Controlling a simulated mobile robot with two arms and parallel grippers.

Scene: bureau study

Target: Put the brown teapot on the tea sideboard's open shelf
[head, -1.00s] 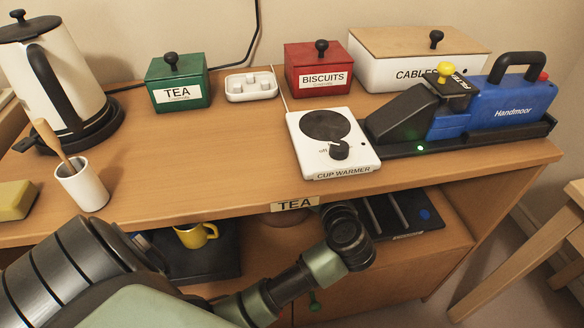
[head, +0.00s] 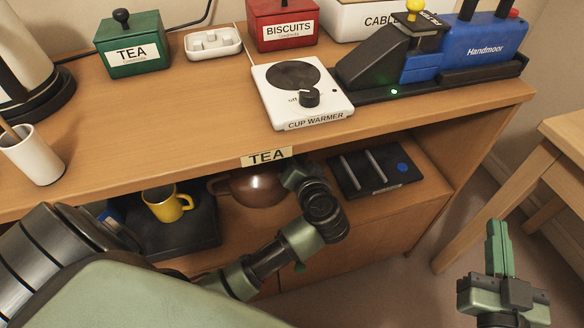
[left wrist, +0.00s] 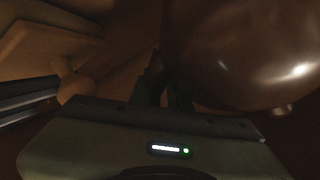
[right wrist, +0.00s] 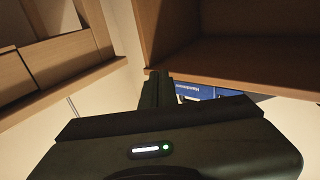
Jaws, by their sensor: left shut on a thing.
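The brown teapot (head: 258,187) is inside the tea sideboard's open shelf (head: 425,178), below the TEA label (head: 266,156). It looks roughly upright; whether it rests on the shelf board I cannot tell. My left gripper (head: 296,176) reaches in at the teapot's right side and is shut on it; the wrist hides the exact grip. In the left wrist view the teapot's shiny body (left wrist: 235,50) fills the upper right, beside the dark fingers (left wrist: 172,92). My right gripper (head: 498,248) is shut and empty, off the sideboard's right end; its fingers also show in the right wrist view (right wrist: 157,90).
A yellow mug (head: 165,205) on a dark tray (head: 190,240) stands left of the teapot. A black tray (head: 375,172) with a blue disc lies to its right. The cup warmer (head: 300,92) sits on the top above. A wooden table (head: 565,135) stands at right.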

